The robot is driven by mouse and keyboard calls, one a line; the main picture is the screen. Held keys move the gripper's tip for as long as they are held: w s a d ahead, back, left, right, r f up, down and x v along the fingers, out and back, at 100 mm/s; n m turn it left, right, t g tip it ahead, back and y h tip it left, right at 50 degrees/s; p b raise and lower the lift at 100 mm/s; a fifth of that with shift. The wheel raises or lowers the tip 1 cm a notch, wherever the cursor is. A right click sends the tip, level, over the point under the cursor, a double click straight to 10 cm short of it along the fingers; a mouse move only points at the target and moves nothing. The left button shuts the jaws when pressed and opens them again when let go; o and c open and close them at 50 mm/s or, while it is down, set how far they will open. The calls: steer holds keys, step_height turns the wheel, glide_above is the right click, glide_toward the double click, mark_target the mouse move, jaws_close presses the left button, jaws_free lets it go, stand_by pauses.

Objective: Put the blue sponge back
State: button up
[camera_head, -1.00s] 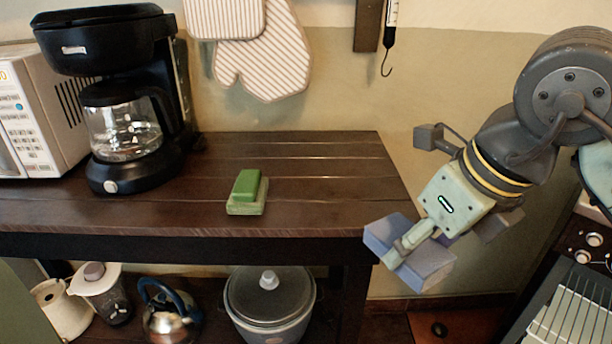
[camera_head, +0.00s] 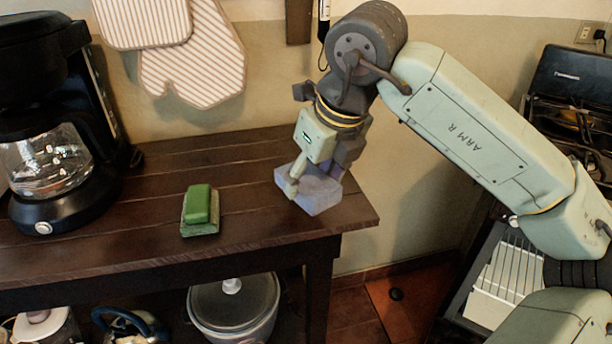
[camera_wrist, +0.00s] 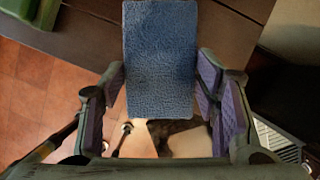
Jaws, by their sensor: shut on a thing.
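The blue sponge (camera_head: 319,194) is a blue-grey block held in my gripper (camera_head: 308,182), over the right end of the dark wooden table (camera_head: 250,217). I cannot tell whether its underside touches the tabletop. In the wrist view the sponge (camera_wrist: 160,60) reaches forward between the two purple-padded fingers of my gripper (camera_wrist: 163,85), with its textured blue face toward the camera. The table also shows behind it in the wrist view (camera_wrist: 226,36).
A green block (camera_head: 198,204) on a flat green base lies left of the sponge on the table. A coffee maker (camera_head: 50,150) stands at the far left. Striped oven mitts (camera_head: 200,65) hang on the wall. A lidded pot (camera_head: 233,302) sits on the lower shelf. Tabletop between block and sponge is clear.

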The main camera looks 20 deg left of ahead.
mark_target(311, 174)
steer(key=w+a, duration=0.2)
steer(key=shift+w+f, duration=0.15)
steer(key=shift+w, duration=0.15)
steer(key=shift+f+p, duration=0.6)
steer(key=shift+f, duration=1.15)
steer(key=shift+f, duration=0.2)
steer(key=o, duration=1.1)
steer(key=shift+r, duration=0.25)
steer(key=v, duration=1.2)
steer(key=shift+b, duration=0.4)
